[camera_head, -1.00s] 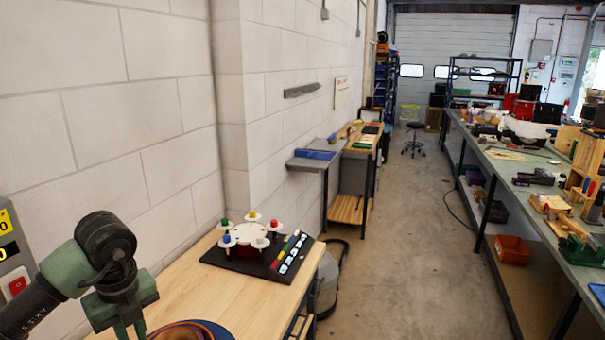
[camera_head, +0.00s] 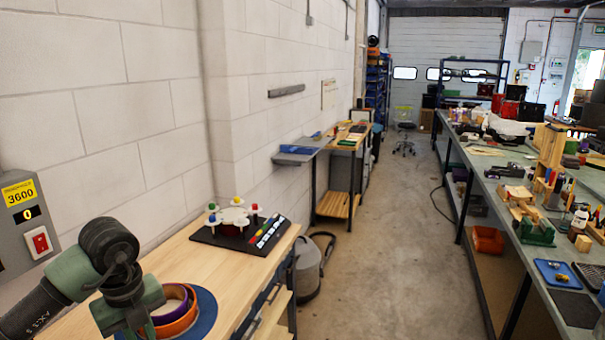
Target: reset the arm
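My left arm comes in at the lower left, over the near end of the wooden bench (camera_head: 180,262). My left gripper (camera_head: 138,333) points down; its fingertips run off the bottom edge, so I cannot tell if it is open or shut. Just right of it, an orange ring and a purple ring (camera_head: 180,308) lie on a round blue base (camera_head: 207,310). They are partly hidden by the gripper. Farther back on the bench is a black board with a white drum (camera_head: 234,216) and coloured pegs around it. My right gripper is not in view.
A grey control box (camera_head: 30,225) with a yellow 3600 label, a display reading 0 and a red switch is on the left. A long cluttered bench (camera_head: 480,175) runs along the right. The floor aisle (camera_head: 390,240) between is mostly clear.

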